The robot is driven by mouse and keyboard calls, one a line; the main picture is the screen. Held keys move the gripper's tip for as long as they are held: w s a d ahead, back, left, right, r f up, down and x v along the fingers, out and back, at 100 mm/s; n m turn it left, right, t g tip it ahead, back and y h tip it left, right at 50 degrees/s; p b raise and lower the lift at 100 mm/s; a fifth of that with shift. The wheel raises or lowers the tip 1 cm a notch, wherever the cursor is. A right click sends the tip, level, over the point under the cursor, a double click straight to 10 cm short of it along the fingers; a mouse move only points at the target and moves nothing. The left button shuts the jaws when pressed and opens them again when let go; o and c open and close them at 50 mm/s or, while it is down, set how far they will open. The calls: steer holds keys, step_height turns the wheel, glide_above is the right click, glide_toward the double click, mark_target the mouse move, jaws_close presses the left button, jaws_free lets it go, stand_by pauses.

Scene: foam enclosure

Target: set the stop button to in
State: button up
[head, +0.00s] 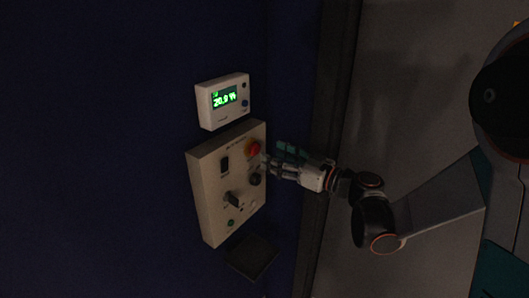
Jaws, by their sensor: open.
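A beige control box (208,199) is mounted on the dark blue wall. The red stop button (254,149) sits at its upper right. Whether the button is pressed in or out is too small to tell. My gripper (270,161) comes in from the right, with its fingertips close beside the red button and a dark round knob (255,179). I cannot tell whether it touches either one. The gripper is open and holds nothing that I can see.
A white meter (205,107) with a green lit display hangs just above the box. The box also bears a black rocker switch (224,164), a dark rotary handle (231,199) and a small green button (231,223). A dark panel (251,255) lies below.

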steer(key=v, duration=0.6)
steer(key=s+f+m+g+h+b, duration=0.2)
steer(key=s+f+m+g+h, duration=0.15)
steer(key=s+h, duration=0.45)
steer(key=s+d+f+m+h, duration=0.1)
steer(key=s+d+m+h, duration=0.2)
steer(key=s+d, duration=0.2)
steer(key=s+d+f+m+h+b, duration=0.1)
steer(key=s+d+f+m+h, duration=0.1)
steer(key=s, duration=0.9)
steer(key=d+m+h, duration=0.1)
steer(key=d+m, duration=0.1)
steer(key=d, duration=0.1)
steer(key=shift+d+f, duration=0.25)
steer(key=shift+f, duration=0.05)
